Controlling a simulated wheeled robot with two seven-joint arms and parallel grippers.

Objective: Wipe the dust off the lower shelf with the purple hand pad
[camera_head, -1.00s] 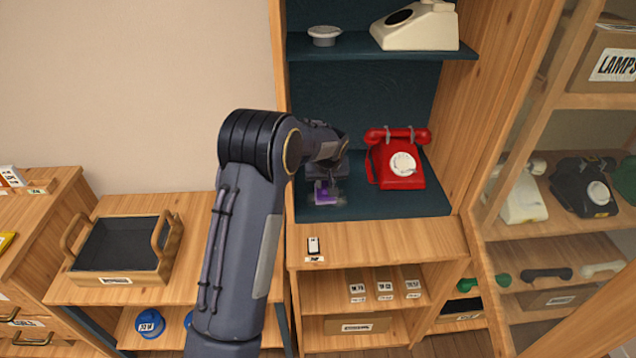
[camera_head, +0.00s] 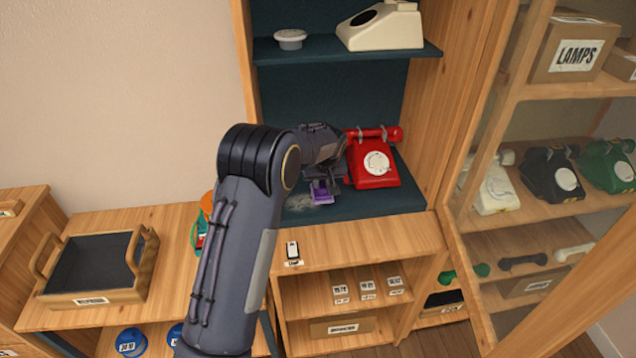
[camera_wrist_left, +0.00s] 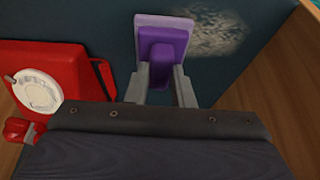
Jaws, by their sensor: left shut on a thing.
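My left gripper (camera_head: 320,187) is shut on the purple hand pad (camera_head: 321,192), down at the dark teal lower shelf (camera_head: 398,203). In the left wrist view the pad (camera_wrist_left: 164,45) sits between the two fingers (camera_wrist_left: 160,85), its pale lilac base toward the shelf. A grey-white dust patch (camera_wrist_left: 218,32) lies on the shelf beside the pad; in the head view the dust (camera_head: 299,201) shows just left of the pad. I cannot tell whether the pad touches the shelf. My right gripper is not in view.
A red dial phone (camera_head: 371,165) stands on the lower shelf just right of my gripper. The upper shelf (camera_head: 330,51) above holds a cream phone housing (camera_head: 383,28) and a grey round part (camera_head: 290,39). Wooden side walls bound the shelf.

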